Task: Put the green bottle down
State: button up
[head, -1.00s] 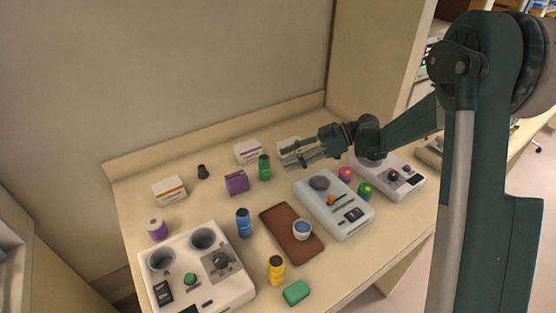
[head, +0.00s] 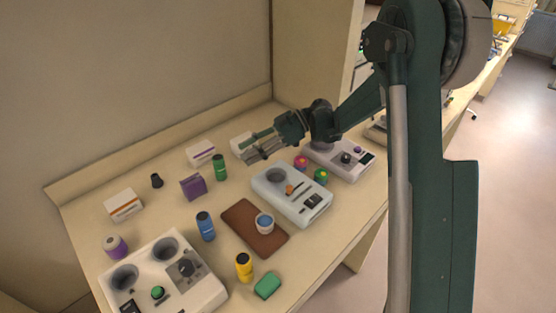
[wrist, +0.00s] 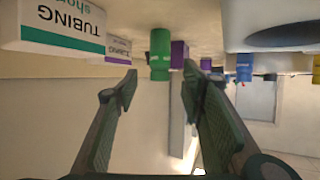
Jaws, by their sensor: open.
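The green bottle (head: 220,167) stands upright on the beige table, toward the back between a purple box and my gripper. My gripper (head: 256,154) is open and empty, to the right of the bottle and apart from it, with its fingers pointing toward it. In the wrist view, which looks upside down, the green bottle (wrist: 160,55) shows beyond and between the two spread fingertips (wrist: 160,73). Nothing is held.
A purple box (head: 193,187) stands left of the bottle. White boxes (head: 201,152) (head: 242,145) stand behind. A grey device (head: 292,193), a brown tray (head: 242,236) and a blue bottle (head: 205,226) are in front. A two-cup device (head: 205,290) is front left.

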jog(key=shift+r, duration=0.1)
jog(key=s+d+r+m+t+h, duration=0.5)
jog(key=s+d+r+m+t, duration=0.1)
jog(key=s+d+r+m, duration=0.55)
jog(key=s+d+f+m+t+h, duration=0.2)
jog(key=s+d+m+t+h, duration=0.3)
jog(key=s+d, duration=1.6)
jog(key=s+m+h, duration=0.2)
jog(key=m, duration=0.3)
jog(key=shift+s+h, duration=0.15)
jog(key=shift+h, duration=0.25)
jog(key=shift+d, duration=0.1)
dwell(3.7)
